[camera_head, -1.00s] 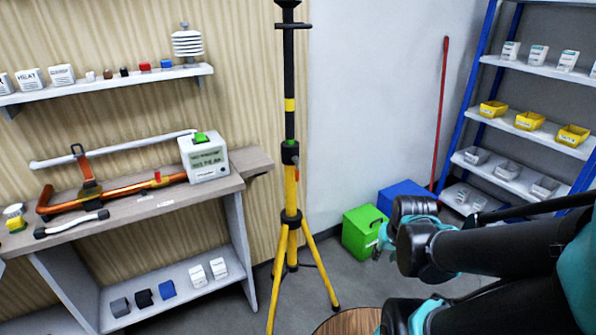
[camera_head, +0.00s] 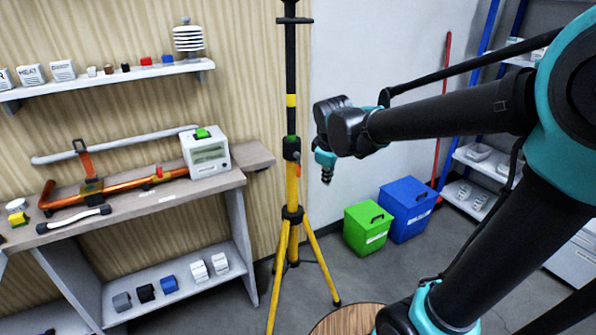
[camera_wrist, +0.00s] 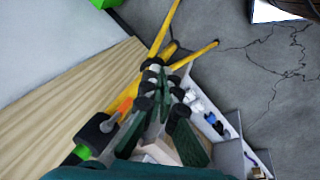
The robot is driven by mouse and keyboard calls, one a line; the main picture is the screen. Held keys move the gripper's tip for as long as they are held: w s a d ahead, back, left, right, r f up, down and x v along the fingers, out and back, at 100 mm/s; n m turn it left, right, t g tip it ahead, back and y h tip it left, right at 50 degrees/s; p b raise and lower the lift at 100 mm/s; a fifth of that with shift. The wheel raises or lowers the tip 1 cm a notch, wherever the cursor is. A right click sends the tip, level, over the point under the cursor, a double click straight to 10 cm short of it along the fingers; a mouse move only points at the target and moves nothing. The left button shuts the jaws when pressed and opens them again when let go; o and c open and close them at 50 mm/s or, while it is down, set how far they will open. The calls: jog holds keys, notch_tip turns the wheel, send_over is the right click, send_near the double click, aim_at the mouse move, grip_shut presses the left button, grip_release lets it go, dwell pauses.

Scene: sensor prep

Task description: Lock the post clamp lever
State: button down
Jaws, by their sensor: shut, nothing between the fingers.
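The tripod post (camera_head: 291,185) stands upright, black above and yellow below. Its black clamp collar (camera_head: 291,148) has a green part on top and a small orange lever (camera_head: 297,157) on its right side. My gripper (camera_head: 327,180) points down just right of the lever, apart from it, shut and empty. In the wrist view, my gripper (camera_wrist: 158,75) reaches up the picture with its fingers together. There the black clamp (camera_wrist: 95,131) lies to the left of the fingers, and the orange lever (camera_wrist: 124,106) points up and right, close beside them. I cannot tell whether they touch.
A bench (camera_head: 150,197) with a white meter (camera_head: 207,152) stands left of the post. Green (camera_head: 367,228) and blue (camera_head: 408,210) bins sit on the floor behind my arm. Yellow tripod legs (camera_head: 320,265) spread below. A shelf rack stands at the right.

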aim_at(298, 170)
jog(key=w+a+r+n, duration=0.2)
jog(key=a+r+n, duration=0.3)
jog(key=a, duration=0.4)
jog(key=shift+a, duration=0.3)
jog(key=shift+w+f, duration=0.1)
jog(key=w+f, duration=0.2)
jog(key=f, duration=0.1)
jog(key=w+f, duration=0.2)
jog(key=f, duration=0.1)
jog(key=w+f, duration=0.2)
jog(key=f, duration=0.1)
jog(key=shift+w+f, duration=0.1)
jog(key=shift+w, duration=0.75)
